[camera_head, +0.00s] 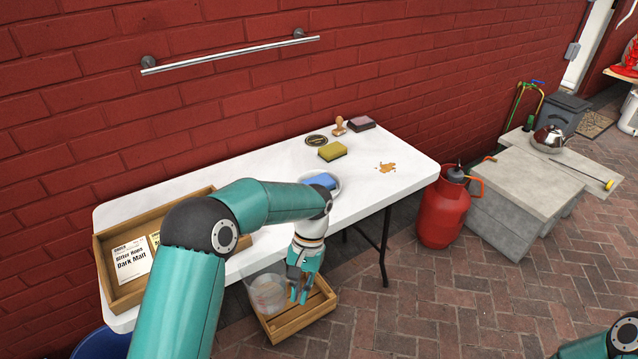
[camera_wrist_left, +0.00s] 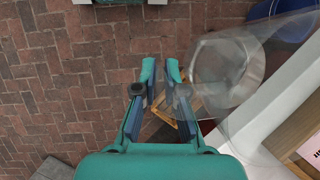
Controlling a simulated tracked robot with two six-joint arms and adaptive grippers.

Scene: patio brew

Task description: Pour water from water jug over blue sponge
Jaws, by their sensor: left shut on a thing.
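The clear water jug (camera_head: 268,292) hangs beside the white table's front edge, above a wooden crate. My left gripper (camera_head: 298,290) is shut on it at its right side, apparently at the handle, which is hard to make out. In the left wrist view the see-through jug (camera_wrist_left: 228,72) is right of my left gripper (camera_wrist_left: 160,74). I cannot tell the water level. The blue sponge (camera_head: 320,181) lies in a white dish (camera_head: 336,188) on the table, partly behind my left arm. My right gripper is out of view.
The white table (camera_head: 385,205) carries a wooden box (camera_head: 110,275) of packets, a yellow-green sponge (camera_head: 332,151), a stamp (camera_head: 339,126) and a brown spill (camera_head: 386,168). The wooden crate (camera_head: 305,320) is below. A red gas bottle (camera_head: 443,212) stands at right.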

